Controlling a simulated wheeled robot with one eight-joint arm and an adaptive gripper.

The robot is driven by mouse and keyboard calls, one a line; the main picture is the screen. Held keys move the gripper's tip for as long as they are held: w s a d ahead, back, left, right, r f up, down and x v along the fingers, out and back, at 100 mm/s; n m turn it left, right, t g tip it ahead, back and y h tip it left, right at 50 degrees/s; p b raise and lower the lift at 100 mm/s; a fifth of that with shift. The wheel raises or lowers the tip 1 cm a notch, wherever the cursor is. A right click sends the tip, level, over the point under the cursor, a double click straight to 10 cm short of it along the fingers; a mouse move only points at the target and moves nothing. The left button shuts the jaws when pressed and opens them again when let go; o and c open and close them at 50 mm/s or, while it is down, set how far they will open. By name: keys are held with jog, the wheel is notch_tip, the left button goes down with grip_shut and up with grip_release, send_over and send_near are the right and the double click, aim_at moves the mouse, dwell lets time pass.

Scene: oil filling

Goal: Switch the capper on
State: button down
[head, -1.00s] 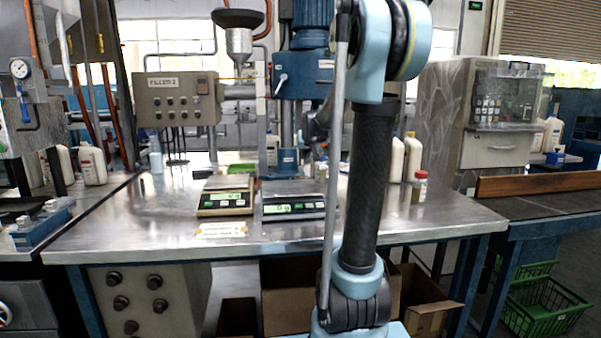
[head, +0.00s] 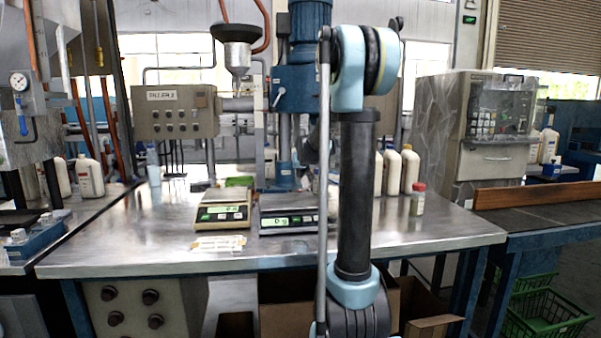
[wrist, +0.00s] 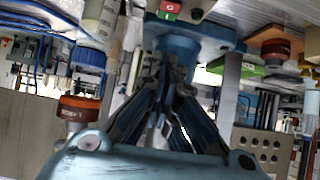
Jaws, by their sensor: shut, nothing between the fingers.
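The capper (head: 296,88) is a blue drill-press-like machine on a column, standing at the back of the metal table behind my arm. In the upside-down wrist view its blue base (wrist: 200,32) lies beyond the fingers. A small switch box with a red and a green button (wrist: 171,10) shows at the top edge of that view. My gripper (wrist: 160,68) is shut and empty, its fingers pointing toward the base. The switch box appears beyond the fingertips; contact cannot be seen. In the head view the gripper is mostly hidden behind my arm.
Two scales (head: 223,210) (head: 288,213) sit on the table left of my arm. A grey FILLER 2 control box (head: 174,113) and a funnel (head: 237,52) stand behind. White bottles (head: 410,168) and a red-capped jar (head: 418,199) stand right. A red-capped container (wrist: 78,108) is near the fingers.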

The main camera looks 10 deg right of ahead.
aim_at(300, 190)
jog(key=x, duration=0.3)
jog(key=shift+w+f, duration=0.15)
jog(key=shift+w, duration=0.05)
notch_tip(300, 190, down, 3)
jog(key=shift+w, duration=0.2)
jog(key=shift+f, duration=0.45)
jog(key=shift+w+d, duration=0.1)
jog(key=shift+d, duration=0.1)
